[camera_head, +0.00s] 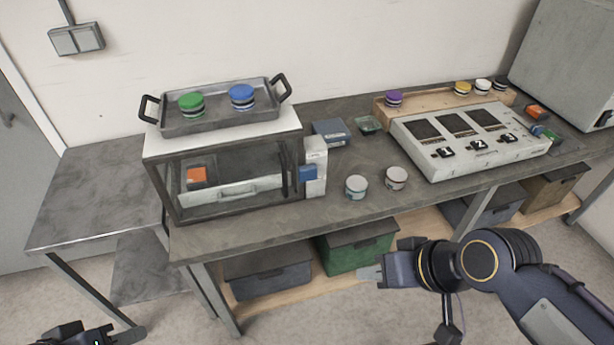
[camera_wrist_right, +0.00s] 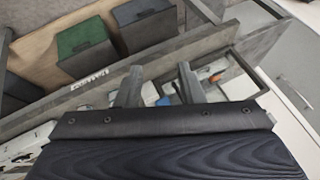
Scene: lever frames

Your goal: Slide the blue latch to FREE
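The blue latch (camera_head: 308,173) is a small block on the front of a white upright panel (camera_head: 316,157). The panel stands at the right end of a dark-framed, clear-sided case (camera_head: 164,195). I cannot read its markings, so the FREE position is not legible. My right gripper (camera_head: 371,274) is in front of the bench, below and to the right of the latch, apart from it. In the right wrist view its two fingers (camera_wrist_right: 159,86) are spread with nothing gripped between them. My left gripper (camera_head: 120,335) shows only partly at the bottom left, far from the latch.
A tray (camera_head: 222,121) with green and blue round pieces tops the case. Two white jars (camera_head: 356,187) stand right of the latch. A control panel (camera_head: 480,158) sits farther right. Green (camera_head: 357,250) and grey bins fill the shelf below.

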